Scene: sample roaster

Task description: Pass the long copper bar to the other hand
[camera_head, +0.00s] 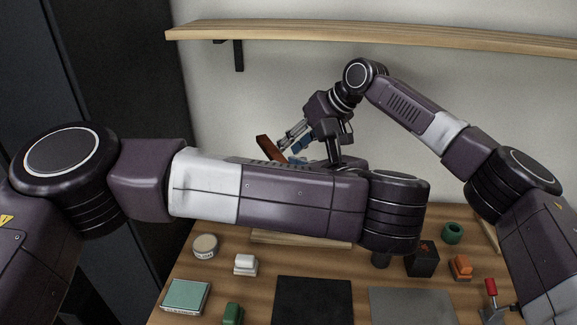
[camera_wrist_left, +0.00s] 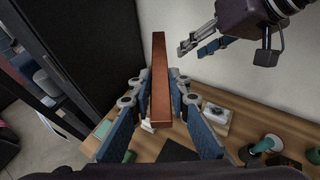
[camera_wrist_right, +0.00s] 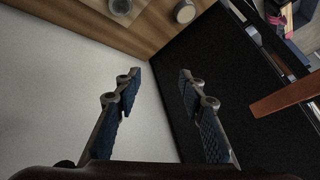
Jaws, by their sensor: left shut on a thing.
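The long copper bar (camera_wrist_left: 161,80) stands between the fingers of my left gripper (camera_wrist_left: 159,92), which is shut on it; the bar's far end reaches well past the fingertips. In the head view only one end of the bar (camera_head: 268,147) shows above my left forearm, which hides most of the left gripper. My right gripper (camera_head: 291,137) is near that end, apart from the bar. In the right wrist view its fingers (camera_wrist_right: 157,80) are open with nothing between them, and the bar (camera_wrist_right: 287,96) lies outside them, at the right edge.
A wooden shelf (camera_head: 370,35) runs along the wall above the arms. The wooden table (camera_head: 262,268) below holds a round tin (camera_head: 205,246), a teal box (camera_head: 186,296), a black box (camera_head: 422,259), a green ring (camera_head: 452,232) and dark and grey mats. A dark cabinet (camera_head: 135,75) stands at left.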

